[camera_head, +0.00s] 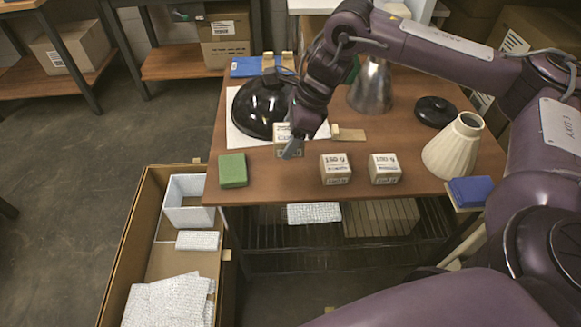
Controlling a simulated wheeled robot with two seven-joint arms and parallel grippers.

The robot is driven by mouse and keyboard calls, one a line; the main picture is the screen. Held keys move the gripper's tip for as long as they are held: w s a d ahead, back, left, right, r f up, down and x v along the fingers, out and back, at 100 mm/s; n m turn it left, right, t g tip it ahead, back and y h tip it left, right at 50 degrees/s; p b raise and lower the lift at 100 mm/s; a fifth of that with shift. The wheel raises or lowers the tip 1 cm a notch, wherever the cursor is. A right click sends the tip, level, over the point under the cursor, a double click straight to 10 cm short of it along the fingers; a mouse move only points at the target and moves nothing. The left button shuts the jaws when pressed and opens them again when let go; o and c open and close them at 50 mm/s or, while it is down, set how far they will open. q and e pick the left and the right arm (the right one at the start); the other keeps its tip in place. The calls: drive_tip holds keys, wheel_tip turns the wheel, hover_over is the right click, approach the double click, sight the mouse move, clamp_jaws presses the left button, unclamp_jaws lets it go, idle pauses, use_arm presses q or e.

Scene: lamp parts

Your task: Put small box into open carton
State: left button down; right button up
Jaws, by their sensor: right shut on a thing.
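My right gripper (293,145) reaches in from the right over the table and is shut on a small box (282,131). This box is pale with a printed label, and the gripper partly hides it. I cannot tell whether it touches the table. Two similar small boxes, a left one (335,168) and a right one (384,168), stand at the table's front, right of the gripper. The open carton (141,213) stands on the floor at the lower left, its top open. My left gripper is not in view.
The wooden table (270,186) holds a green block (232,170), a black lamp shade (258,108), a metal shade (371,88), a cream shade (455,145) and a black disc (435,111). The carton holds a white tray (187,219) and white padding (165,302).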

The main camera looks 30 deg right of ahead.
hover_over(284, 176)
drive_tip(key=d, duration=0.1)
drive_tip(key=f, duration=0.5)
drive_tip(key=shift+s+d+f, duration=0.15)
drive_tip(key=shift+s+f, duration=0.15)
drive_tip(key=shift+f, duration=0.1)
wheel_tip(284, 176, down, 5)
drive_tip(key=shift+f, duration=0.1)
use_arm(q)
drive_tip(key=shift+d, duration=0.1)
use_arm(e)
drive_tip(key=o, duration=0.7)
drive_tip(key=shift+f, duration=0.1)
drive_tip(key=o, duration=0.4)
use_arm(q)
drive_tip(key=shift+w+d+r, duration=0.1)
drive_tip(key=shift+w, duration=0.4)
use_arm(e)
drive_tip(key=shift+o, duration=0.2)
